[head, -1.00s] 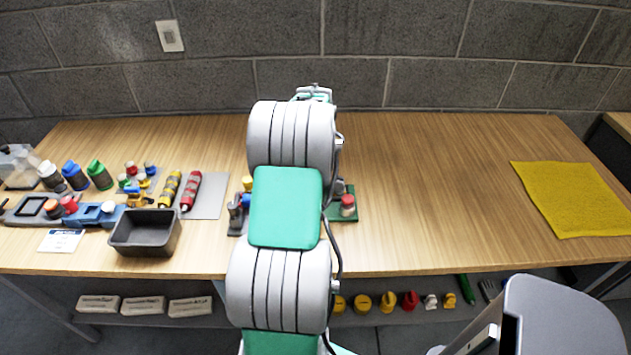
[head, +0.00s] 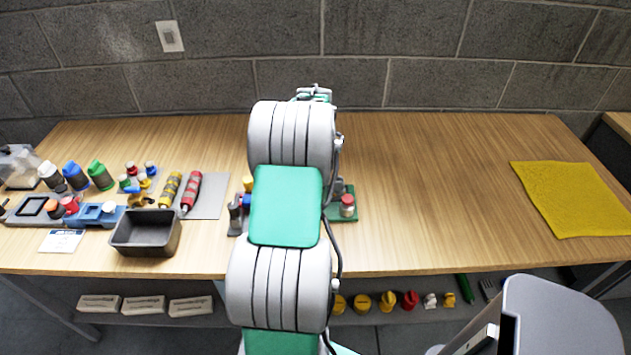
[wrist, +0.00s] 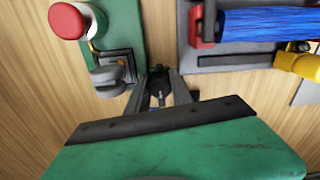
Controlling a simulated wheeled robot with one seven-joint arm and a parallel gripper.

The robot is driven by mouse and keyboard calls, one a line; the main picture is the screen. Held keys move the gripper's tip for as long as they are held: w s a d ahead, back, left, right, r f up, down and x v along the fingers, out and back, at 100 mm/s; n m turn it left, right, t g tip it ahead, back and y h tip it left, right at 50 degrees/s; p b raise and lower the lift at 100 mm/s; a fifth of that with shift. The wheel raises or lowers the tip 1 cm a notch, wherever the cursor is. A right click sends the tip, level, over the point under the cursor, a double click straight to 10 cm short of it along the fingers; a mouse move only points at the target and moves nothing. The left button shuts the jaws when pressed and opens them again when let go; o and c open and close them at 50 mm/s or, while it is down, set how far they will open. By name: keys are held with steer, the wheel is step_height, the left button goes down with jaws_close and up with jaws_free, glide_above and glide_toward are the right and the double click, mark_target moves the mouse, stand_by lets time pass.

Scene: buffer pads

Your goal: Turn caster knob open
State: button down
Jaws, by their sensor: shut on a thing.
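In the wrist view my gripper (wrist: 158,90) reaches in with two grey fingers, one on each side of a small dark knob (wrist: 159,82). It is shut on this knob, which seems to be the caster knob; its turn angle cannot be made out. Left of the fingers is a green base (wrist: 122,20) with a red-topped round part (wrist: 68,20) and a grey stepped part (wrist: 107,76). In the head view the green base (head: 338,218) and its red-topped part (head: 347,205) show right of my arm. My arm hides the gripper and the knob there.
A grey fixture with a blue brush (wrist: 265,22) and a yellow part (wrist: 298,64) lies right of my fingers. In the head view a black bin (head: 145,234), bottles and red and yellow handles stand left. A yellow cloth (head: 575,200) lies right, with clear table before it.

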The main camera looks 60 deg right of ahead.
steer(key=shift+r, duration=0.1)
stand_by(0.4)
steer(key=c, duration=1.4)
jaws_free()
step_height(320, 180, up, 8)
steer(key=shift+f, duration=0.15)
